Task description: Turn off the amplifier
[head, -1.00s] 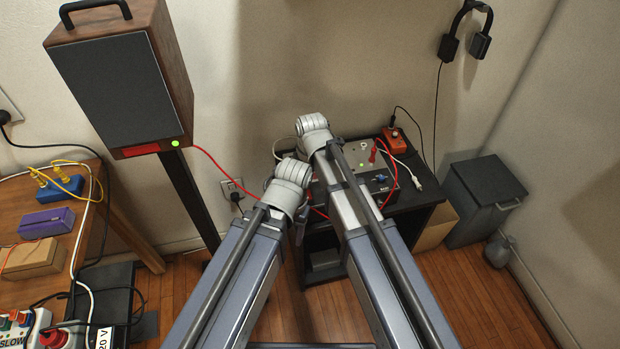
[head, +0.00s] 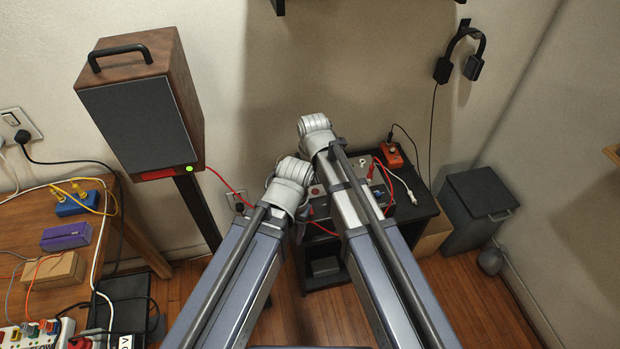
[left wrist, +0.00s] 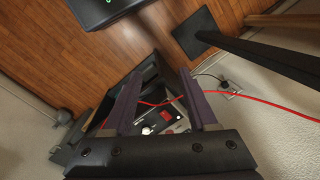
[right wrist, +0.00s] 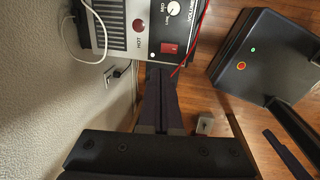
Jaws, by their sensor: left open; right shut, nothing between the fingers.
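The amplifier (head: 383,180) sits on a black stand, partly hidden behind my arms in the head view.
A red cable (left wrist: 272,102) runs past the amplifier. A tall speaker (head: 140,125) with a green light stands at left, beside a wooden table (head: 60,215) with plugs and boxes. A dark bin (head: 480,200) stands right of the stand. Headphones (head: 442,69) hang on the wall.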

